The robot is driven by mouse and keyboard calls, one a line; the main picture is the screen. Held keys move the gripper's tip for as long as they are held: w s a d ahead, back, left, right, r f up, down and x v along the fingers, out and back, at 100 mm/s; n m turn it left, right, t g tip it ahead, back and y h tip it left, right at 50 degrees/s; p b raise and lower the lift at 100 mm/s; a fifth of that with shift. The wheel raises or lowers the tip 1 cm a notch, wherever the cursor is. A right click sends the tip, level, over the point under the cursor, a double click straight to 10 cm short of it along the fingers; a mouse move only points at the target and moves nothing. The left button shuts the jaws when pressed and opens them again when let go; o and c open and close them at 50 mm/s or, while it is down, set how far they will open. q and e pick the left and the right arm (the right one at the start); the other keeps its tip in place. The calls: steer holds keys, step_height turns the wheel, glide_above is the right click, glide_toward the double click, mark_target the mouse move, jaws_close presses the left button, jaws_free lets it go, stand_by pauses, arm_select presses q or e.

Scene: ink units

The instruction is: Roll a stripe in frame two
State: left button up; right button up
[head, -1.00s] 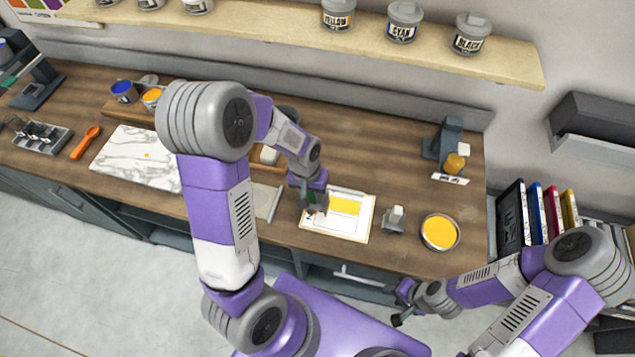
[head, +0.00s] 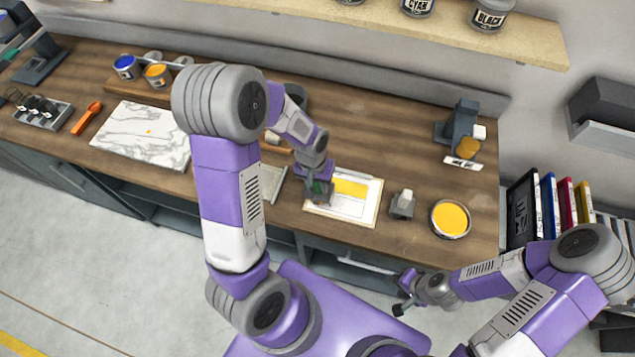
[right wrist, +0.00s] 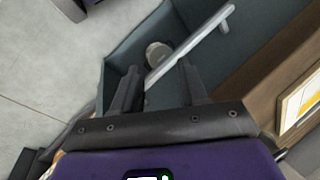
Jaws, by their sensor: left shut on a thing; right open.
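A pale sheet (head: 367,212) lies on the wooden counter, with outlined frames on it. A yellow stripe (head: 350,188) fills its upper frame; the frame area below looks white where it shows. My left gripper (head: 319,190) is over the sheet's left part, left of the stripe and low. It is shut on a tool that is mostly hidden by the gripper, so its shape and contact with the sheet cannot be told. My right gripper (head: 403,301) is open and empty in front of the counter; its two fingers show in the right wrist view (right wrist: 159,70).
A round yellow ink tin (head: 450,218) and a small grey block with a white top (head: 403,203) stand right of the sheet. A dark stand (head: 459,128) is behind them. A marble slab (head: 143,136) lies at left. A drawer handle (right wrist: 190,48) is near my right gripper.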

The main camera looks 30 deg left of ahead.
arm_select(q)
steer(key=shift+f+b, duration=0.6)
steer(key=shift+f, duration=0.1)
stand_by(0.3)
